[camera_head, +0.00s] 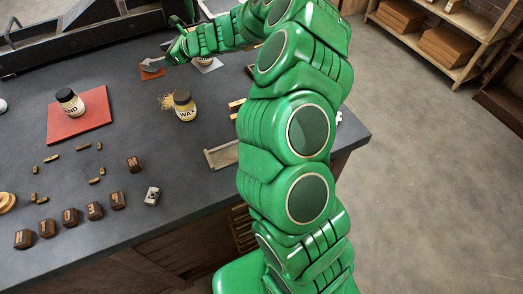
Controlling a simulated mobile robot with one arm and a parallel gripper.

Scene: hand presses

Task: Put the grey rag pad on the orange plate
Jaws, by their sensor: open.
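A small orange plate (147,76) lies on the dark bench top near the back, left of my gripper. A small grey piece (152,65), which looks like the rag pad, shows over the orange plate. It seems to rest on it, but I cannot tell for sure at this size. My gripper (170,52) is just above and to the right of the grey piece, its jaws open. The gap between its fingertips is too small to make out. My green arm reaches in from the right and hides part of the bench.
A jar marked WAX (184,106) and a jar on a red mat (79,116) stand nearer the front. A pale plate (207,66) lies right of my gripper. Wooden blocks (70,216) and brass pieces (54,158) lie front left. A black press (80,35) fills the back.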

